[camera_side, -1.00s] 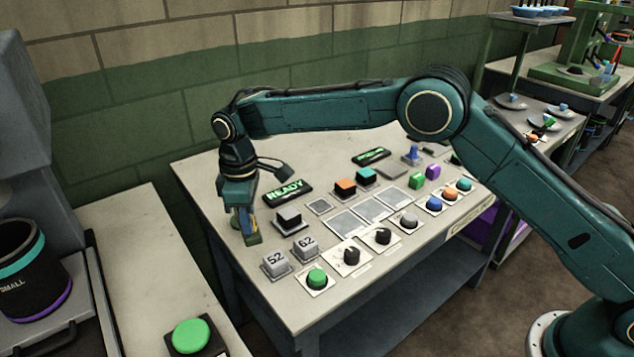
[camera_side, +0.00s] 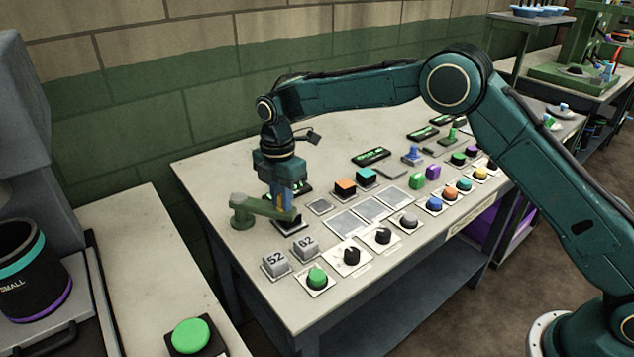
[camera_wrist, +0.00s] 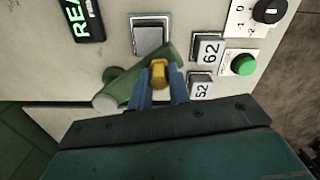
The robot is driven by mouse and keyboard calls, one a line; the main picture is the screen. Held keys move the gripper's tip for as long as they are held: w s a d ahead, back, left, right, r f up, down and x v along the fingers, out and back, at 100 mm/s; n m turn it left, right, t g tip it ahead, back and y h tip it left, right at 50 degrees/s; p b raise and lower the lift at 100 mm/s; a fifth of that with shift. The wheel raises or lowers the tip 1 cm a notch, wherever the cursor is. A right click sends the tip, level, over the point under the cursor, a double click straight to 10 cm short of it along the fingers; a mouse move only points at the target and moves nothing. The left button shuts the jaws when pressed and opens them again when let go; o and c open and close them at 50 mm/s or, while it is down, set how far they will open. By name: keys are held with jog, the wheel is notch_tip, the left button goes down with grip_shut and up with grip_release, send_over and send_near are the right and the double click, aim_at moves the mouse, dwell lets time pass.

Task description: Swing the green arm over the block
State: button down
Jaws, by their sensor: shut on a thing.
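The green arm (camera_side: 262,207) sits on a post at the table's left end and reaches to the right in the side view. My gripper (camera_side: 284,200) is shut on the yellow knob (camera_wrist: 159,73) on the arm, its blue fingers on either side in the wrist view. The grey block (camera_wrist: 150,36) lies at the arm's free end; the arm (camera_wrist: 138,80) overlaps its lower edge there, and most of its top shows clear. In the side view, arm and gripper hide most of the block.
Cubes marked 52 (camera_side: 276,263) and 62 (camera_side: 305,248) and a green button (camera_side: 317,277) stand in front. Orange (camera_side: 345,187) and teal (camera_side: 366,175) blocks stand to the right. The READY sign (camera_wrist: 82,18) lies behind, mostly hidden in the side view.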

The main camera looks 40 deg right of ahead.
jog(key=shift+w+d+n, duration=0.9)
jog(key=shift+d+n, duration=0.1)
jog(key=shift+n, duration=0.5)
jog(key=shift+r, duration=0.1)
jog(key=c, duration=1.3)
grip_release()
notch_tip(320, 180, up, 14)
jog(key=shift+f, duration=0.15)
jog(key=shift+d, duration=0.1)
